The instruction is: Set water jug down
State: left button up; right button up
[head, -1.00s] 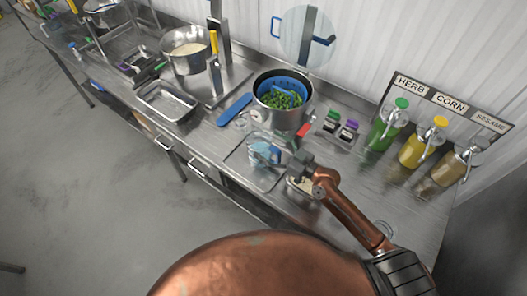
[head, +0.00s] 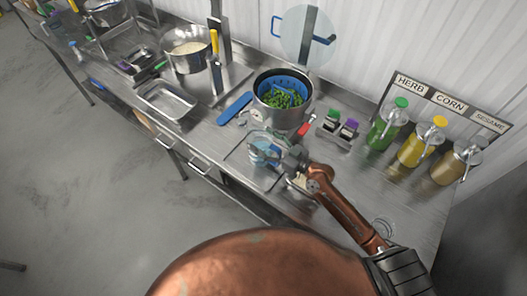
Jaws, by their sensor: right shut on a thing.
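The water jug (head: 261,151) is clear with bluish water and stands roughly upright at the middle of the steel counter, over a shallow tray (head: 237,160). My right gripper (head: 284,158) comes in from the lower right and is shut on the jug at its right side. The gripper hides part of the jug, and I cannot tell whether the jug's base touches the tray. My left gripper is not in view.
A pot (head: 277,117) with a blue strainer of green vegetables stands just behind the jug. A blue-handled tool (head: 235,108) lies to its left. Herb, corn and sesame bottles (head: 388,126) stand at the right. An empty steel pan (head: 166,101) sits on the left.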

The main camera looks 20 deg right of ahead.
jog(key=c, duration=1.1)
jog(key=shift+r, duration=0.1)
jog(key=shift+r, duration=0.15)
